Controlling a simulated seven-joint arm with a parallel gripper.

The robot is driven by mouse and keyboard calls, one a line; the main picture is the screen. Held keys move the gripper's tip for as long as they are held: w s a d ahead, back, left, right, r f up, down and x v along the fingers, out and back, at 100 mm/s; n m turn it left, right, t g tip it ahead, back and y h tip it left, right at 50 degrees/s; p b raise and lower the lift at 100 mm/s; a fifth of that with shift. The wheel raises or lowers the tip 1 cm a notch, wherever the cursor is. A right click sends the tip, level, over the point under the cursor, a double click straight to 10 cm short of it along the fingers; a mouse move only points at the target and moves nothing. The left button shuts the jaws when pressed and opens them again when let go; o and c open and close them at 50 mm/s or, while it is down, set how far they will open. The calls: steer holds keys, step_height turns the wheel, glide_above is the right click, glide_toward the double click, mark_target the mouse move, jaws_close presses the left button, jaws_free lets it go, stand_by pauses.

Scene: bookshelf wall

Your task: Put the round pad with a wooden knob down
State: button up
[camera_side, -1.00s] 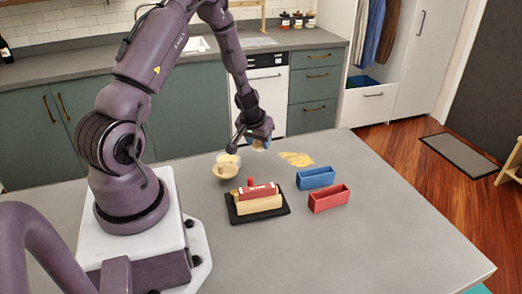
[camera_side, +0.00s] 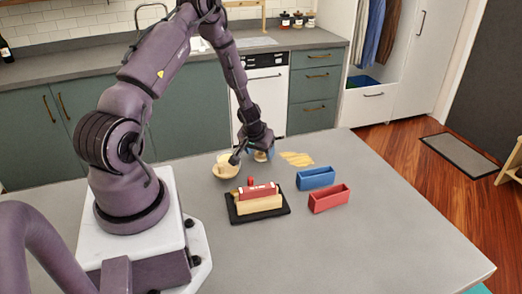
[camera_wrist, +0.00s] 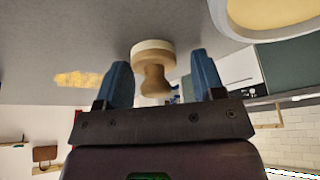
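The round pad with a wooden knob (camera_side: 261,156) is at the counter top beside the bowl, below my gripper (camera_side: 259,152). In the wrist view the pad (camera_wrist: 153,47) is a pale disc, and its tan knob points back between the blue fingertips of my gripper (camera_wrist: 162,80). A gap shows on each side of the knob, so the fingers are open around it. The pad's face looks to be against the grey counter, though its contact edge is partly hidden in the side view.
A bowl with yellow contents (camera_side: 226,172) stands just left of the pad. A yellow patch (camera_side: 297,159) lies to its right. Nearer are a black tray (camera_side: 238,216) with a loaf-shaped block and red-topped item, a blue bin (camera_side: 316,178) and a red bin (camera_side: 329,199). The right counter is clear.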

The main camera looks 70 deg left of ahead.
steer(key=shift+w+d, duration=0.2)
steer(key=shift+d, duration=0.05)
steer(key=v, duration=1.2)
steer(key=w+d+r+m+t+h, duration=0.3)
steer(key=d+r+m, duration=0.1)
steer(key=d+r, duration=0.95)
steer(key=s+d+r+m, duration=0.5)
steer(key=s+d+r, duration=0.5)
steer(key=s, duration=0.3)
steer(key=shift+s+d+g, duration=0.3)
steer(key=shift+s+d, duration=0.05)
steer(key=shift+d, duration=0.1)
steer(key=shift+o, duration=0.5)
steer(key=shift+r, duration=0.1)
